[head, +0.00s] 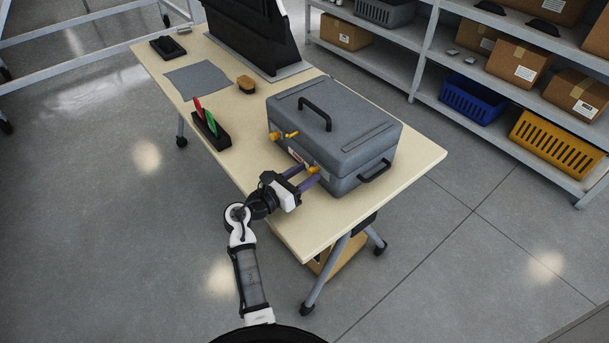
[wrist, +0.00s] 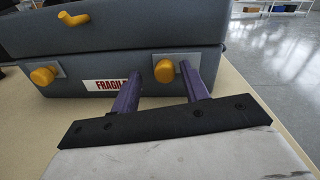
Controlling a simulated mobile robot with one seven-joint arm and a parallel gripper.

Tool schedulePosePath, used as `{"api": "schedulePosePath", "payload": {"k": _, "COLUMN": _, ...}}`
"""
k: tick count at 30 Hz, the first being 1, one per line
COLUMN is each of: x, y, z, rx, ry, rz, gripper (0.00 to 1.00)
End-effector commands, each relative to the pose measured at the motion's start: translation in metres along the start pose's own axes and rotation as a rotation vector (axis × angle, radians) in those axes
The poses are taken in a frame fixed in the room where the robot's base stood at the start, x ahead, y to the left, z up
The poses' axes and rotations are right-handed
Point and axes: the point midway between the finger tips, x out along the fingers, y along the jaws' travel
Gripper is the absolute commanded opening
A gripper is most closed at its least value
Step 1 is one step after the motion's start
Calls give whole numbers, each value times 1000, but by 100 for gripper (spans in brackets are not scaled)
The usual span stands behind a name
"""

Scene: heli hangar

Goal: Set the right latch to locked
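A closed grey case (head: 345,135) stands on the table, its front toward my arm. The right latch (wrist: 164,70) is a yellow knob on a pale plate on the case's lower front; it also shows in the head view (head: 313,170). My gripper (head: 307,177) is at this latch. In the wrist view its purple fingers (wrist: 162,78) are apart, one on each side of the knob, with gaps showing. The left latch knob (wrist: 43,74) sits to the left, with a yellow lever (wrist: 75,18) above it on the lid. The knob's far side is hidden.
A red-on-white FRAGILE label (wrist: 109,85) lies between the knobs. A black holder (head: 212,132) with red and green items, a brown block (head: 246,84) and a monitor (head: 258,30) share the table (head: 425,155). Shelves (head: 380,60) stand behind; the floor in front is clear.

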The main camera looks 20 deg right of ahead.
Motion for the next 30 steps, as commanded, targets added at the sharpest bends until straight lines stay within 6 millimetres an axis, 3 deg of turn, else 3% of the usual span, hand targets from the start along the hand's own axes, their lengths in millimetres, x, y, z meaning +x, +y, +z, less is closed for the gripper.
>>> {"api": "schedulePosePath", "payload": {"k": 6, "x": -1, "y": -1, "z": -1, "rx": -1, "ry": 0, "rz": -3, "gripper": 45}}
{"api": "schedulePosePath", "payload": {"k": 10, "x": -12, "y": -1, "z": -2, "rx": -2, "ry": -1, "rz": -2, "gripper": 45}}
{"api": "schedulePosePath", "payload": {"k": 24, "x": -111, "y": 0, "z": -2, "rx": 1, "ry": 0, "rz": 1, "gripper": 45}}
{"api": "schedulePosePath", "payload": {"k": 30, "x": -134, "y": 0, "z": 0, "rx": 0, "ry": -1, "rz": 0, "gripper": 45}}
